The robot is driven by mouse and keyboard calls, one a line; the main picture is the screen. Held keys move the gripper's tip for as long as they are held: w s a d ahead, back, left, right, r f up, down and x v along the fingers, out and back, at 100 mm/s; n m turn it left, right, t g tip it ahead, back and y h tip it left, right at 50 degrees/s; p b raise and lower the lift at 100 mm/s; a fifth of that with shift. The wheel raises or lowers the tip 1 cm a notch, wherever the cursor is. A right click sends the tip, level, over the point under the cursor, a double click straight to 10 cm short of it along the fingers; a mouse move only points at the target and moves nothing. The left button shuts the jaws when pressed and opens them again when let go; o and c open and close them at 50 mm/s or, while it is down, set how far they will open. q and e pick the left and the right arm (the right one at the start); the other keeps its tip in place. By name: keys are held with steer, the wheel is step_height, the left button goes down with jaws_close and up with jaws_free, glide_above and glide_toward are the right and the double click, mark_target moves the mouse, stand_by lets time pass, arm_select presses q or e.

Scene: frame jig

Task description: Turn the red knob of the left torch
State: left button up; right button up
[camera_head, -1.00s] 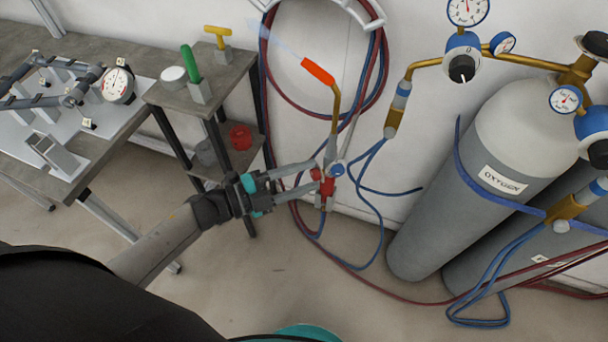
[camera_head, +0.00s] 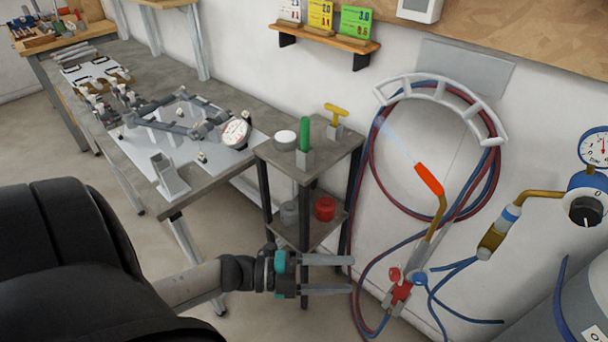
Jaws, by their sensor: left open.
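The torch (camera_head: 438,218) hangs by the wall at the right, with an orange-red tip and a brass neck. A pale streak shows at its tip. Its red knob (camera_head: 394,274) and blue knob (camera_head: 420,278) sit low on the body, above the red and blue hoses. My left gripper (camera_head: 352,275) is open and empty, its two fingers pointing right. Its fingertips are to the left of the red knob, apart from it in the picture. My right gripper is not in view.
A small two-shelf stand (camera_head: 338,168) is behind my left gripper, with a red container (camera_head: 325,208) on its lower shelf. A long workbench (camera_head: 228,170) runs left. Coiled hoses (camera_head: 374,165) hang on the wall. A gas cylinder (camera_head: 588,290) stands far right.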

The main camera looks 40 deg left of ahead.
arm_select(q)
steer(key=v, duration=0.6)
steer(key=shift+s+a, duration=0.25)
